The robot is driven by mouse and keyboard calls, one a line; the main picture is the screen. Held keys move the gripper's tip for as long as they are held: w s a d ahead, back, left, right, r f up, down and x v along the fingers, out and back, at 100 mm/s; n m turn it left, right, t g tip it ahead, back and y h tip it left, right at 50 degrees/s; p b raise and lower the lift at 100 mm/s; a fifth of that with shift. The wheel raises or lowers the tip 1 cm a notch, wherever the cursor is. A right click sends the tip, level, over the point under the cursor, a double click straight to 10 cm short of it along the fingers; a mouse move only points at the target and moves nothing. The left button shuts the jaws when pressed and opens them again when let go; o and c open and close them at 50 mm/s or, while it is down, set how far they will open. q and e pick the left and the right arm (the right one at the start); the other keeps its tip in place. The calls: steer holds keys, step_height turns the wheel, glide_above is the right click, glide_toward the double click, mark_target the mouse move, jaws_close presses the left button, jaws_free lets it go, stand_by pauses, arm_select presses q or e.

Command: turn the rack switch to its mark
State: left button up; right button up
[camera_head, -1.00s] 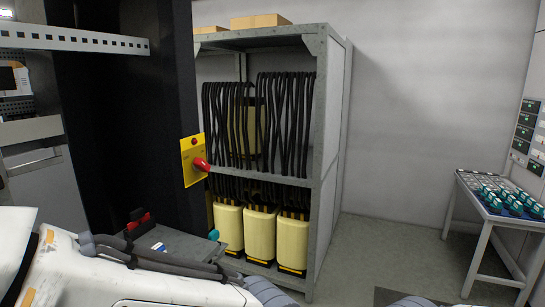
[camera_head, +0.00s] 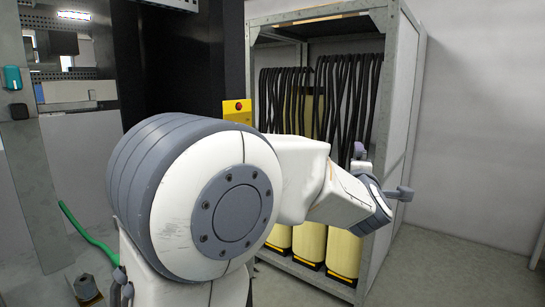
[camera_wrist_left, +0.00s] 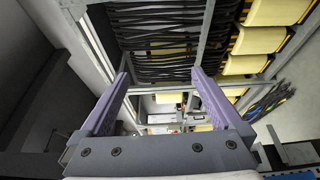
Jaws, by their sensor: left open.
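The switch's yellow plate (camera_head: 237,112) is on the dark column in the head view, with a small red part (camera_head: 239,105) on it. My left arm hides the plate's lower part, and I cannot tell how the switch is turned or see its mark. My left gripper (camera_head: 381,172) is to the right of the plate, before the rack, apart from the switch. In the left wrist view my left gripper (camera_wrist_left: 160,77) has its two purple fingers wide apart with nothing between them. The switch cannot be made out there. My right gripper is not in view.
A grey metal rack (camera_head: 402,90) stands behind my left arm, holding black cables (camera_head: 345,90) and yellow units (camera_head: 343,250). A green hose (camera_head: 88,236) lies at the lower left. Floor to the right of the rack is clear.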

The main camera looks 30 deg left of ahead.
arm_select(q)
steer(key=s+a+r+n+g+y+b, duration=0.1)
steer(key=s+a+n+g+y+b, duration=0.15)
steer(key=a+n+g+y, duration=0.45)
steer(key=s+a+r+n+g+y+b, duration=0.15)
steer(key=s+a+n+y, duration=0.25)
steer(key=a+n+y, duration=0.55)
steer(key=w+a+r+n+h+p, duration=0.1)
steer(key=a+p, duration=0.1)
steer(key=a, duration=0.4)
steer(key=w+a+r+n+g+h+p, duration=0.1)
steer(key=a+p, duration=0.1)
steer(key=a, duration=0.4)
steer(key=shift+w+a, duration=0.2)
steer(key=shift+w, duration=0.1)
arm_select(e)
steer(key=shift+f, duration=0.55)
arm_select(q)
steer(key=c, duration=1.3)
